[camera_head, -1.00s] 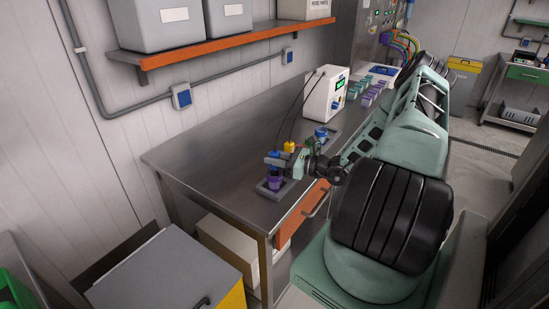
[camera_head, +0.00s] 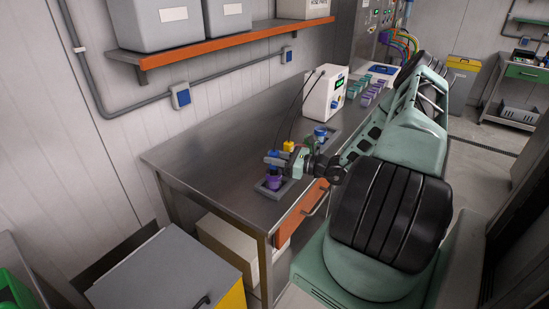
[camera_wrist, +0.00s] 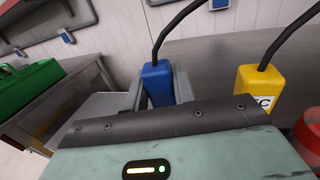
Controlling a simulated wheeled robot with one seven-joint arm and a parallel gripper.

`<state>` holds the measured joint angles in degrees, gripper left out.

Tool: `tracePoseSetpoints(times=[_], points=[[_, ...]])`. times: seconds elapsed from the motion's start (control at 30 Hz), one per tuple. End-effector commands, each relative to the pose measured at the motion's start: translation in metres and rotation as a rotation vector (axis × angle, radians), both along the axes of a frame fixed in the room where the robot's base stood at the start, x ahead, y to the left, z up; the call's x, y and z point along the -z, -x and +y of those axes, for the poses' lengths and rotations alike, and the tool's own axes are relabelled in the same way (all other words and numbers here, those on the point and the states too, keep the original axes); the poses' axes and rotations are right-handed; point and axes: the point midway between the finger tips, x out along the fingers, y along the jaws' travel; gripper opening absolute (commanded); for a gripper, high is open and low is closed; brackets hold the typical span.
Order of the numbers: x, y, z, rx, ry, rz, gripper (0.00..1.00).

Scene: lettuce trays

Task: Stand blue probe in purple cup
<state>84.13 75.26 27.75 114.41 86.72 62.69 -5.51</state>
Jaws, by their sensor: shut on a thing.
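The blue probe (camera_head: 273,153) is held in my gripper (camera_head: 274,160), which is shut on it above the front left of the steel bench. In the wrist view the blue probe (camera_wrist: 158,84) stands about upright, its black cable rising from the top; its lower part is hidden behind my gripper's body.
A yellow probe (camera_head: 289,146) with its own cable stands close to the right of my gripper. A blue-topped item (camera_head: 320,132) is farther right. The white meter box (camera_head: 325,98) and several small coloured cups (camera_head: 365,99) stand farther along. The bench's left end (camera_head: 195,160) is clear.

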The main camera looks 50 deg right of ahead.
Motion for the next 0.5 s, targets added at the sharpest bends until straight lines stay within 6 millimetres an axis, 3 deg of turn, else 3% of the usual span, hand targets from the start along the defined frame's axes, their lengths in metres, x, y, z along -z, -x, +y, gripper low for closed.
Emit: tracePoseSetpoints(times=[0.5], points=[[0.0092, -0.0001, -0.0001, 0.0, 0.0, 0.0, 0.03]])
